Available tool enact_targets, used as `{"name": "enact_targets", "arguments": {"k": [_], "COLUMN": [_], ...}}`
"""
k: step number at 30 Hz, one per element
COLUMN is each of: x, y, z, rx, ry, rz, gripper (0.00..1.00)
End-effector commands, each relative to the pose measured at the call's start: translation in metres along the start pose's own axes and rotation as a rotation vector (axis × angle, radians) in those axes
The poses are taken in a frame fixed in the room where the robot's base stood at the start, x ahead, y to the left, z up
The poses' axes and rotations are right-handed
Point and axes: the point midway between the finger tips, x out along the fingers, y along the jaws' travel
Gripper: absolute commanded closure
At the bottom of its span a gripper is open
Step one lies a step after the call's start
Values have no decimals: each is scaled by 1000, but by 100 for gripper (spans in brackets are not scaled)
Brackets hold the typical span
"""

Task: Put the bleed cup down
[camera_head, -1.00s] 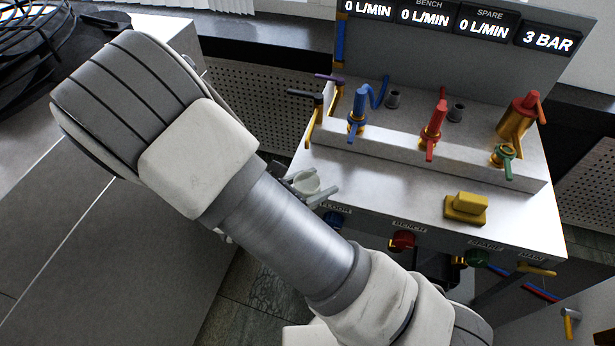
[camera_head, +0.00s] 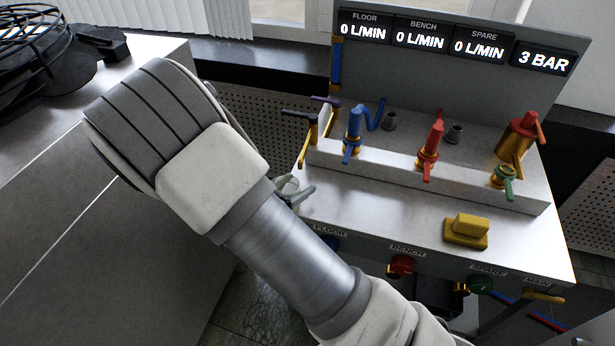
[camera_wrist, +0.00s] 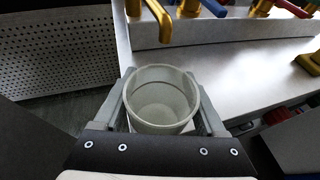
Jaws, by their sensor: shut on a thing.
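The bleed cup (camera_wrist: 161,99) is a pale, translucent, round cup, seen from above in the wrist view. It looks empty. My gripper (camera_wrist: 162,112) is shut on it, with one grey finger on each side. In the head view the cup (camera_head: 288,186) shows only in part beside my forearm, at the left edge of the bench panel's white top (camera_head: 375,205). In the wrist view the cup is at the corner of that top. I cannot tell whether its base touches the surface.
Blue (camera_head: 353,130) and red (camera_head: 431,145) valves stand on the raised ledge. A yellow block (camera_head: 466,230) sits on the white top at right. The white top between cup and yellow block is clear.

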Motion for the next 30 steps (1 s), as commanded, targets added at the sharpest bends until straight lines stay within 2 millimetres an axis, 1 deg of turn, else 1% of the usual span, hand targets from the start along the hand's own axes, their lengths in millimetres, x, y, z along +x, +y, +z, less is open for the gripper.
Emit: {"name": "enact_targets", "arguments": {"k": [1,5,8,12,14,15,22,26,27,29,30], "x": [6,13,22,43,50,50,49,50,50,50,50], "y": [0,0,0,0,0,0,0,0,0,0,0], "z": [2,5,9,17,18,12,14,10,11,11,11], "rx": [1,1,1,2,1,-1,0,0,0,0,0], "ry": [-1,0,-1,-1,-1,0,0,0,0,0,0], "rz": [-1,0,-1,-2,-1,1,0,0,0,0,0], "gripper": [82,82,82,82,82,82,82,82,21,11,3]}}
